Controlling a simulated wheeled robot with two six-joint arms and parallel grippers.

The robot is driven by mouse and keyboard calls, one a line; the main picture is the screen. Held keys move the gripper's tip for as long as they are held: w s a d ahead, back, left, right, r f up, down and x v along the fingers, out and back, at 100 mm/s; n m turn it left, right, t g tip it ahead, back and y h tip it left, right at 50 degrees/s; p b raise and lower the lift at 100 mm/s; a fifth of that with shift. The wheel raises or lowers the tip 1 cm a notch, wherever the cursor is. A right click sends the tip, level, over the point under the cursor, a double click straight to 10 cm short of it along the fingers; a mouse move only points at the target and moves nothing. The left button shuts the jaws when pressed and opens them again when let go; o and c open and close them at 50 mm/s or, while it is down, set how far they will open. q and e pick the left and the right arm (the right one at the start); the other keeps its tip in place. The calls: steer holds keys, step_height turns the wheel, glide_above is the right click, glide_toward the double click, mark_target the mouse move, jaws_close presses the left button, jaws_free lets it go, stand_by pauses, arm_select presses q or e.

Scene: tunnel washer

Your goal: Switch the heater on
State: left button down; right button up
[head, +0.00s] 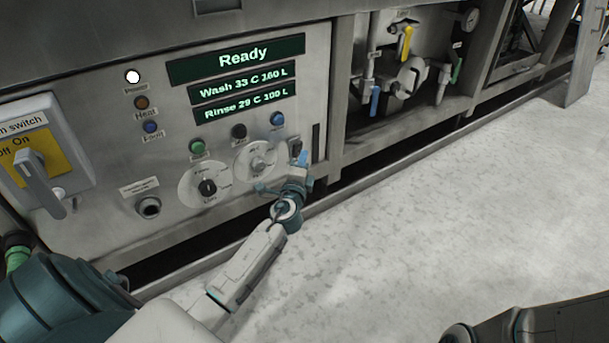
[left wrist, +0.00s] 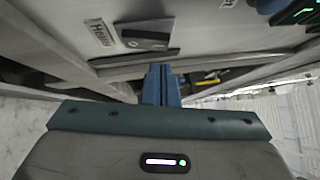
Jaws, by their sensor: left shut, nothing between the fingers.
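In the left wrist view, a white label (left wrist: 100,32) that seems to read "Heater" sits beside a dark rectangular switch plate (left wrist: 145,36). In the head view, a dark upright switch (head: 316,137) shows at the panel's right edge, partly behind my gripper; its setting is too small to read. My left gripper (head: 300,159) is shut and empty just in front of the panel's lower right part. Its closed blue fingers also show in the left wrist view (left wrist: 161,85), pointing towards the panel below the plate; I cannot tell whether they touch. The "Heat" lamp (head: 141,103) looks dull orange-brown.
The panel has a "Ready" display (head: 240,57), a lit white power lamp (head: 133,77), a rotary knob (head: 207,187), another dial (head: 258,163) and a main switch (head: 40,180) at left. Valves (head: 405,45) sit in a recess at right. The pale floor (head: 450,200) is clear.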

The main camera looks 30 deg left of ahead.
arm_select(q)
steer(key=shift+w+a+r, duration=0.1)
steer(key=shift+w+a, duration=0.1)
steer(key=shift+a, duration=0.2)
steer(key=shift+w+a+r, duration=0.1)
steer(key=shift+w+a, duration=0.05)
steer(key=shift+a, duration=0.25)
